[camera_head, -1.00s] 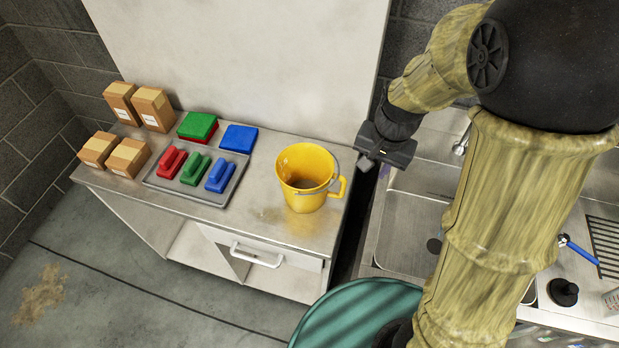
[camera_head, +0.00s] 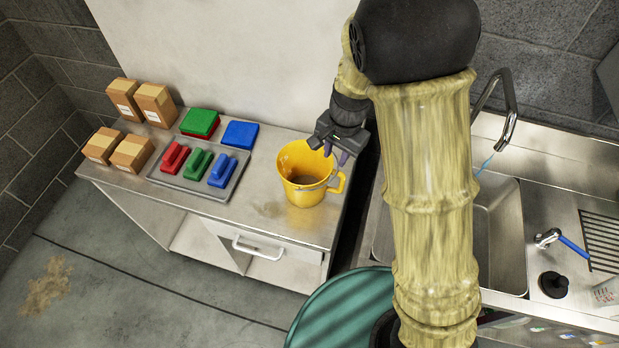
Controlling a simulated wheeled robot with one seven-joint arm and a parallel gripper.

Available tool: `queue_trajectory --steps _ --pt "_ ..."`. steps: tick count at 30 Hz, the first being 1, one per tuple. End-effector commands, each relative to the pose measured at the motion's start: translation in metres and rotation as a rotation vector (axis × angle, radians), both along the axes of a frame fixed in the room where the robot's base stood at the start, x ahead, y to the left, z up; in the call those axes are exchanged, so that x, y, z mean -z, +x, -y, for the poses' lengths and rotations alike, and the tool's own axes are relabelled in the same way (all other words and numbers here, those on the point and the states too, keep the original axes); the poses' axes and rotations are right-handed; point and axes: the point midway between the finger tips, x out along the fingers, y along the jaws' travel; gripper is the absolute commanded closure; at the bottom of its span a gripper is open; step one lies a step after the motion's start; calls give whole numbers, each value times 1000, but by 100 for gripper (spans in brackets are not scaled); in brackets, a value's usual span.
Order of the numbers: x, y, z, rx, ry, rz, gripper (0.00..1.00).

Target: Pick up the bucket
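The yellow bucket (camera_head: 303,186) stands upright on the right part of the steel counter. It has a side handle (camera_head: 337,183) on its right and a thin bail along its front. My gripper (camera_head: 328,153) is at the bucket's back right rim, pointing down, with purple-grey fingertips. The fingers look apart, and I see nothing held between them. The gripper hides part of the rim, and I cannot tell whether it touches the bucket.
A grey tray (camera_head: 187,184) with red, green and blue handled pads lies left of the bucket. Green (camera_head: 199,123) and blue (camera_head: 240,135) pads and several cardboard boxes (camera_head: 155,104) stand behind and left. A sink (camera_head: 497,225) is at right, a teal round object (camera_head: 340,310) in front.

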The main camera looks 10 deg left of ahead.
Motion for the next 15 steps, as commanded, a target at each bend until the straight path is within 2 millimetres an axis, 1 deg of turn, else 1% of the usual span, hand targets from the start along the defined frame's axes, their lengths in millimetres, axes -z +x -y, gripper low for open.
queue_trajectory --steps 1,3,9,12,15 --pt "9 -1 0 1 -3 -5 71" --pt "21 0 -1 2 -2 -5 71" --pt "53 1 -4 3 -2 -5 71" --pt "68 2 -5 2 -2 -5 71" --pt "78 3 -7 1 -1 -3 71"
